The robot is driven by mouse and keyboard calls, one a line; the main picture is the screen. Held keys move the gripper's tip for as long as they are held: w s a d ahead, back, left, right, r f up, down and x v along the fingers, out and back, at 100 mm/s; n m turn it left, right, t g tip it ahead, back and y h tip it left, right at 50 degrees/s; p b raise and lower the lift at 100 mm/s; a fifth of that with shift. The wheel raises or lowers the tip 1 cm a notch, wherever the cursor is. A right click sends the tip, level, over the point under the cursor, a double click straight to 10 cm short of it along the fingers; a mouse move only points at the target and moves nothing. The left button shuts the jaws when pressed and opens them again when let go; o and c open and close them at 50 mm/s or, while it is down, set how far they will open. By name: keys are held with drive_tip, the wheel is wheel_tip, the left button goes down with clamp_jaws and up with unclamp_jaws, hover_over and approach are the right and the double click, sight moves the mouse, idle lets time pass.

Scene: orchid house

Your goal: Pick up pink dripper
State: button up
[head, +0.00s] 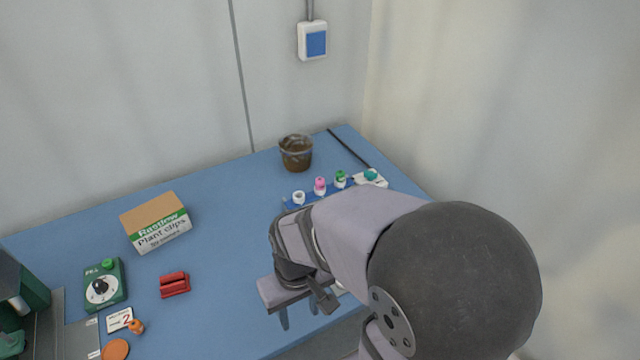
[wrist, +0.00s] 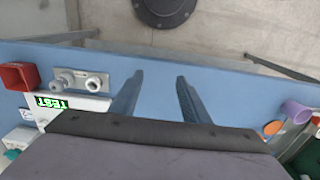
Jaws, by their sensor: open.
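The pink dripper (head: 320,184) stands upright in a row with a white piece (head: 299,197) on its left and a green-topped dripper (head: 341,178) on its right, along a blue strip at the back right of the table. My gripper (head: 298,318) is in front of that row, nearer the table's front edge, pointing down and well apart from the pink dripper. In the wrist view my gripper (wrist: 159,76) is open, with nothing between its fingers. The pink dripper cannot be made out in the wrist view.
A brown pot (head: 296,153) stands behind the row. A teal-topped piece (head: 371,174) sits at its right end. A plant clips box (head: 157,222), a green timer (head: 104,285) and a red block (head: 174,284) are at left. The table's middle is clear.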

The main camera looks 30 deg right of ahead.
drive_tip(key=w+a+r+m+t+y+p, duration=0.1)
drive_tip(key=w+a+m+t, duration=0.15)
drive_tip(key=w, duration=0.65)
drive_tip(key=w+a+r+m+t+p, duration=0.1)
drive_tip(key=w+t+p, duration=0.15)
drive_tip(key=w, duration=0.65)
drive_tip(key=w+d+r+m+t+h+p, duration=0.1)
drive_tip(key=w+d+m+t+h, duration=0.15)
drive_tip(key=w, duration=0.25)
drive_tip(key=w+d+r+m+t+h, duration=0.1)
drive_tip(key=w+d, duration=0.3)
drive_tip(key=w, duration=0.1)
drive_tip(key=m+g+h+p, duration=0.25)
drive_tip(key=m+h, duration=0.25)
drive_tip(key=h, duration=0.4)
approach(318, 182)
drive_tip(key=w+x, duration=0.1)
drive_tip(key=x, duration=0.2)
drive_tip(key=shift+s+d+f+m+h, duration=0.15)
drive_tip(key=shift+s+d+m+h, duration=0.2)
drive_tip(key=shift+s+d, duration=0.1)
drive_tip(key=shift+w+p+x, duration=0.2)
drive_tip(key=shift+p+x, duration=1.6)
drive_tip(key=shift+x, duration=1.05)
drive_tip(key=shift+w+d+f, duration=0.3)
drive_tip(key=shift+d+f, duration=0.1)
drive_tip(key=shift+f, duration=0.05)
clamp_jaws()
